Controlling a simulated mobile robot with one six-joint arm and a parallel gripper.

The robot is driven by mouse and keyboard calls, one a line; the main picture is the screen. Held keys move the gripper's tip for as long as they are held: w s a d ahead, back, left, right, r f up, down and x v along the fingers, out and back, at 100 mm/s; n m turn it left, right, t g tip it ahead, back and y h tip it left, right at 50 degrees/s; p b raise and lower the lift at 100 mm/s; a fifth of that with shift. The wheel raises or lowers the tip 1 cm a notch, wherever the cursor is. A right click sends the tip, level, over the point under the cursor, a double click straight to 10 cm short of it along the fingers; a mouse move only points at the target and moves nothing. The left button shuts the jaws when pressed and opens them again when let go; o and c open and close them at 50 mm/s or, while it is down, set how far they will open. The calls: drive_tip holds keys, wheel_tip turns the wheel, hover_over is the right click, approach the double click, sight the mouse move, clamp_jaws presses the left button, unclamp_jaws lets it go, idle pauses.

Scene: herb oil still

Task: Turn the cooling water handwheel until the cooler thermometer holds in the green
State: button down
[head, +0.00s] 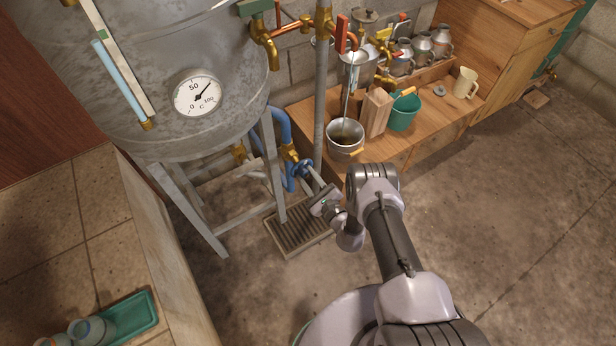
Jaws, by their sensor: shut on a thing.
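The blue handwheel (298,169) sits on the pipework under the metal tank, near the blue pipe. My gripper (311,176) reaches it from the lower right and is shut on its rim. The fingers hide part of the wheel. A round white thermometer dial (198,95) marked C, with 0 and 100 on its scale, is on the tank's front. Its needle points up and to the right. No green band can be made out on this dial. I cannot tell whether it is the cooler thermometer.
The large metal tank (150,60) stands on grey legs. A floor drain grate (297,232) lies below my gripper. A tiled counter (55,235) is at left; floor at right is clear.

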idle(0.4)
drive_tip(key=c, duration=1)
unclamp_jaws()
drive_tip(key=shift+c, duration=0.2)
drive_tip(key=p+v, duration=0.5)
drive_tip(key=v, duration=1.2)
drive_tip(key=shift+s+d+p, duration=0.2)
drive_tip(key=shift+p, duration=0.2)
